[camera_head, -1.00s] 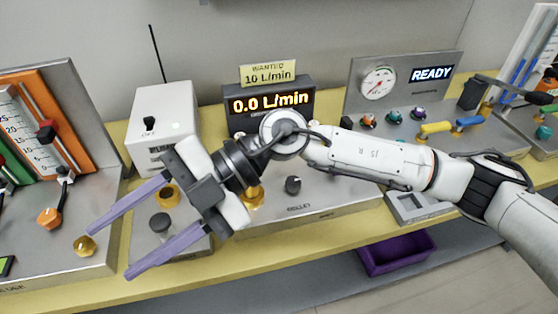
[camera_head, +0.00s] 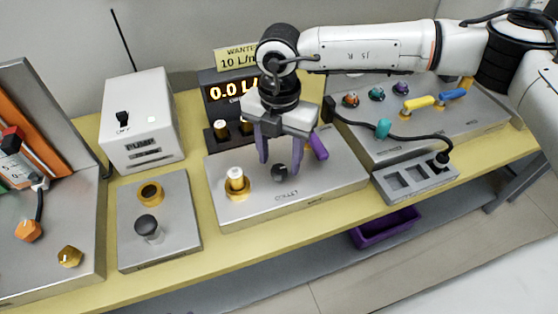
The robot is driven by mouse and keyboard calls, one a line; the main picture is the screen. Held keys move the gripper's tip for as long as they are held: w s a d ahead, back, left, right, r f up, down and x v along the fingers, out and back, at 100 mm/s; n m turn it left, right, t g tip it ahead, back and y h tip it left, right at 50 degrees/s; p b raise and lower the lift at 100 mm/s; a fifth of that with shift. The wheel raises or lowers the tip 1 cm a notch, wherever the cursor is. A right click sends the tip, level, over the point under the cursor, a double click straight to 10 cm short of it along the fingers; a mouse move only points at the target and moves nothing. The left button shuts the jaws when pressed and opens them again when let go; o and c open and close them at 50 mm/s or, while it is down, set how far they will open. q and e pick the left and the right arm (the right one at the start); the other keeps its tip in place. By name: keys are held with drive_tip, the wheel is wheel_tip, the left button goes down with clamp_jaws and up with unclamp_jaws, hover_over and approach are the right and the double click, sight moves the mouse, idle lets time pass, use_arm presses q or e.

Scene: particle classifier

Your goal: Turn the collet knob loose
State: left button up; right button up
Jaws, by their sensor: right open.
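Whether the fingers touch the knob cannot be told. A gold collet (camera_head: 238,192) with a pale piece standing in it is left of the knob on the same panel. My left gripper is not in view.
The flow display (camera_head: 228,91) is behind, partly hidden by my gripper. The pump box (camera_head: 140,120) stands left, a grey socket block (camera_head: 416,179) right. A black cable runs across the right panel.

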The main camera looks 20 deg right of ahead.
sight(279, 174)
drive_tip(key=shift+f, duration=1.4)
drive_tip(key=c, duration=1)
drive_tip(key=shift+c, duration=0.2)
